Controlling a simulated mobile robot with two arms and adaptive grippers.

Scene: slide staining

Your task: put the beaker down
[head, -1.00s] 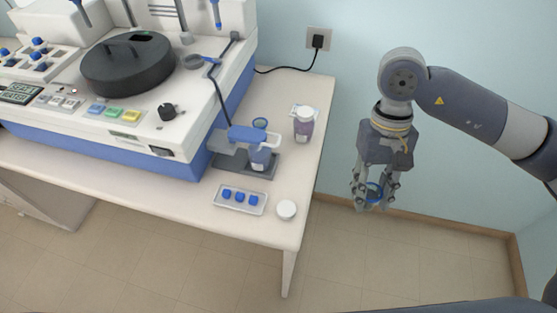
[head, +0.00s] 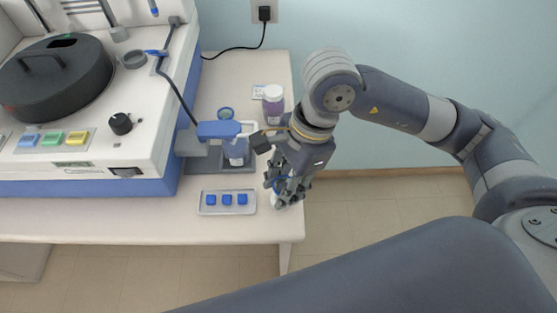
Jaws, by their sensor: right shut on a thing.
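My right gripper (head: 287,189) is shut on a small clear beaker with a blue rim (head: 282,183). The fingers hide most of the beaker. The gripper is tilted and points down at the right front part of the white table (head: 240,232), close to its right edge. A round white lid-like thing stands under the gripper and is mostly covered by it. I cannot tell whether the beaker touches anything below. My left gripper is not in view.
A slide tray with several blue pieces (head: 206,211) lies left of the gripper. Behind it is a stand with a blue-topped arm (head: 220,130) and a container (head: 236,155). A purple jar (head: 272,108) stands farther back. The large staining machine (head: 150,187) fills the left.

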